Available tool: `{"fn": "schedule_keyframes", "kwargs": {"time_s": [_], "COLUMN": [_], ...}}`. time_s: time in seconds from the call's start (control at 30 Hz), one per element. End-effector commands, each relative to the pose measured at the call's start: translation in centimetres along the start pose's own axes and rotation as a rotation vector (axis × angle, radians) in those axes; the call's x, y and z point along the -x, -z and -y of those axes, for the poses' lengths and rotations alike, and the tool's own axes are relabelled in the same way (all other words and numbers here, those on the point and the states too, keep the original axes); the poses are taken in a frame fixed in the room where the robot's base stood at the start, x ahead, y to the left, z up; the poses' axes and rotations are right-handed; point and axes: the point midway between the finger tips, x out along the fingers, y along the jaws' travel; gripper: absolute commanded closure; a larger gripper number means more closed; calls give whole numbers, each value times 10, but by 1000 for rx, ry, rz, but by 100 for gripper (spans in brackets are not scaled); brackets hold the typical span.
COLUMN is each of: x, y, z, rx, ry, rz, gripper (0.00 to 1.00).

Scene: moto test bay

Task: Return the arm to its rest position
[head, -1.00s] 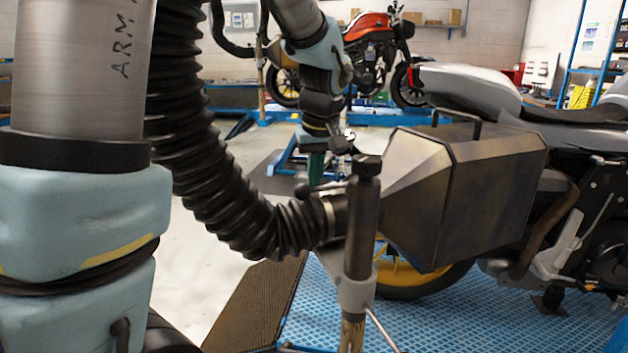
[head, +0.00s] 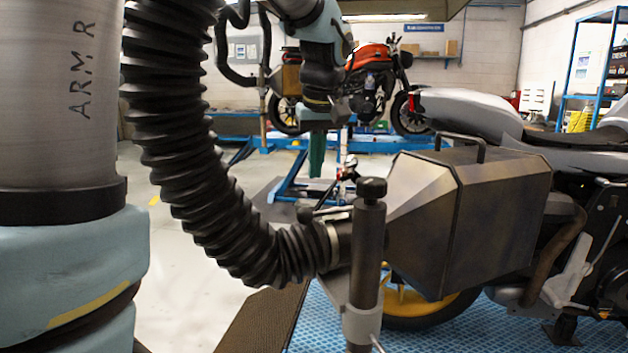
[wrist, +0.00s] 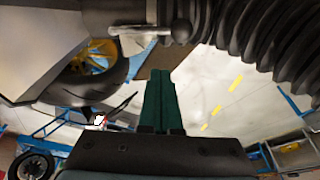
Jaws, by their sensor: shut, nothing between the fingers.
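My gripper (head: 316,170) hangs fingers-down in the upper middle of the head view, on my pale blue and dark wrist. Its two green fingers are together with nothing between them; the wrist view also shows the shut gripper (wrist: 158,85). In the head view it appears above and left of the dark metal hood (head: 450,215), behind the black ribbed hose (head: 190,170). The gap to each is hard to judge. My thick upper arm, marked "ARM R", fills the left side of the head view.
The hose joins the hood beside an upright dark post (head: 368,250). A grey motorcycle (head: 590,240) stands at the right on a blue patterned platform (head: 430,335). A red motorcycle (head: 372,65) is on a lift behind. Pale floor (head: 180,290) is clear left of the hose.

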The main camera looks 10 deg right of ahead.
Motion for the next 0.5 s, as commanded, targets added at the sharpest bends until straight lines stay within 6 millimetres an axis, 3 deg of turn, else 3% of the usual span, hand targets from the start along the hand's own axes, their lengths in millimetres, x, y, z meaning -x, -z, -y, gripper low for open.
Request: {"fn": "schedule_keyframes", "kwargs": {"time_s": [0.37, 0.5], "x": [-1, -27], "y": [0, -3], "z": [2, 31], "rx": [-1, -17], "ry": [1, 5], "rz": [3, 28], "gripper": [100, 100]}}
